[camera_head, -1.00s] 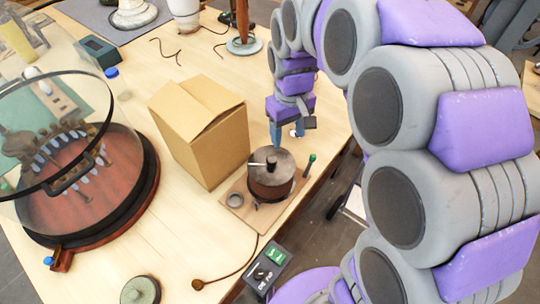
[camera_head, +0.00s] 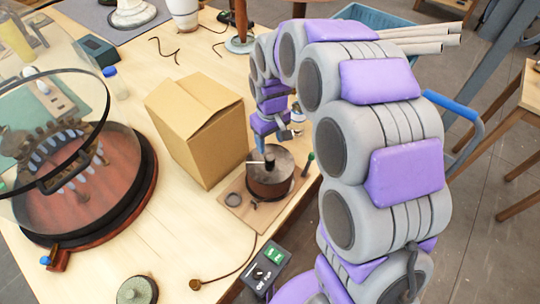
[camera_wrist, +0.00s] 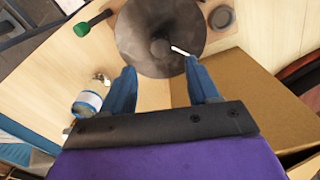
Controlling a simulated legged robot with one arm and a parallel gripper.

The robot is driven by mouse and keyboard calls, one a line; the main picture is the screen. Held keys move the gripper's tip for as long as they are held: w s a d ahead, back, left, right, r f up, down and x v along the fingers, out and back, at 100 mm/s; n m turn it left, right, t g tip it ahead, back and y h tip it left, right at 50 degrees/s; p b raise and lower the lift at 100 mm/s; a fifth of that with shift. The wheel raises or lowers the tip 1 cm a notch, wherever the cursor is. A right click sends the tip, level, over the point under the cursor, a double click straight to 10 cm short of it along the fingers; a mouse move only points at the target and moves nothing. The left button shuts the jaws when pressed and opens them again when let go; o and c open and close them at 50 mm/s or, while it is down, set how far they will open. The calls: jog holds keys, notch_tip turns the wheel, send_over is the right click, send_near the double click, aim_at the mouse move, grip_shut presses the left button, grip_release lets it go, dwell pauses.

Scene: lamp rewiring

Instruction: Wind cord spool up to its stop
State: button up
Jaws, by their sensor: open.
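The cord spool (camera_head: 270,178) is a dark round drum with a grey metal top, a central knob and a thin pale crank handle (camera_head: 256,162). It stands on a wooden base board (camera_head: 238,207) near the table edge. In the wrist view the spool's round top (camera_wrist: 150,35) is ahead of the fingers, and the pale handle (camera_wrist: 181,51) points toward the right finger. My gripper (camera_wrist: 162,85) is open and empty, its blue fingers apart with tips near the spool's rim. In the head view my gripper (camera_head: 262,148) is just behind the spool; contact cannot be told.
A cardboard box (camera_head: 205,130) stands close left of the spool. A green-tipped post (camera_head: 308,160) rises to its right. A switch box (camera_head: 265,268) sits in front. A glass-domed device (camera_head: 80,180) fills the left. A white-and-blue bottle (camera_wrist: 90,98) shows in the wrist view.

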aim_at(270, 157)
notch_tip(270, 157, down, 8)
jog(key=shift+a+r+b, duration=0.1)
jog(key=shift+r+b, duration=0.15)
jog(key=shift+b, duration=0.25)
grip_shut()
dwell(0.3)
